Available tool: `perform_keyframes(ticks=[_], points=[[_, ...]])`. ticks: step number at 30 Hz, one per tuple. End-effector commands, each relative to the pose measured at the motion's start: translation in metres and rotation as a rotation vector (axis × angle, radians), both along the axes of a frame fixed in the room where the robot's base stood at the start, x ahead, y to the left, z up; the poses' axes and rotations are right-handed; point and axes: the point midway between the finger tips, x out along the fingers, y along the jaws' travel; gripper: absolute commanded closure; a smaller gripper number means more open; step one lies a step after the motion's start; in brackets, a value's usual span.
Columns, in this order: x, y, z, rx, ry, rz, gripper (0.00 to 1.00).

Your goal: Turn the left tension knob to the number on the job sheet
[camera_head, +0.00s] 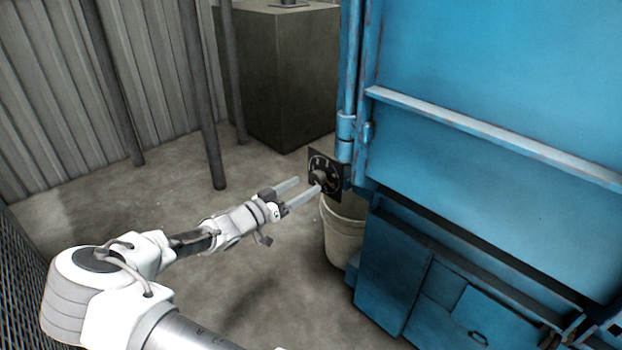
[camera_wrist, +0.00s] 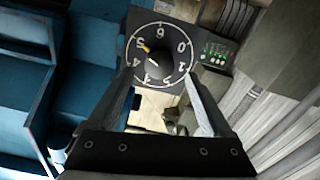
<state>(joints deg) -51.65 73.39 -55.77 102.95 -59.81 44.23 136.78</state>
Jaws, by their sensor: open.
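The tension knob (camera_head: 319,178) is a small dark knob on a black square dial plate (camera_head: 327,162) at the left edge of the blue machine. In the wrist view the dial plate (camera_wrist: 192,84) carries a ring of white digits. A small yellow mark lies near the upper-left digits, and a short white line shows near the knob's middle; I cannot tell its exact reading. My gripper (camera_head: 309,184) is open, its fingers reaching toward the knob. In the wrist view the gripper (camera_wrist: 157,80) fingers flank the lower dial; contact is unclear. I see no job sheet.
The blue machine (camera_head: 490,90) fills the right side, with a rail and lower cabinets. A pale bucket (camera_head: 343,240) stands below the dial. A grey block (camera_head: 280,80) and posts stand behind. The wrist view shows a green-lit panel (camera_wrist: 216,55).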

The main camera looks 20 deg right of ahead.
Motion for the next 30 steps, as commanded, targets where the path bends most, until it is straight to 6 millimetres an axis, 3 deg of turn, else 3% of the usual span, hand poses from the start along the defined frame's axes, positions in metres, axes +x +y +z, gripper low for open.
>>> perform_keyframes(ticks=[9,15,21,30], points=[[-0.027,0.076,0.003,-0.001,0.002,0.004,0.16],[-0.039,0.108,0.002,-0.001,0.002,0.002,0.16],[-0.044,0.121,0.001,-0.001,0.001,0.000,0.16],[-0.045,0.122,0.000,0.000,0.001,0.000,0.16]])
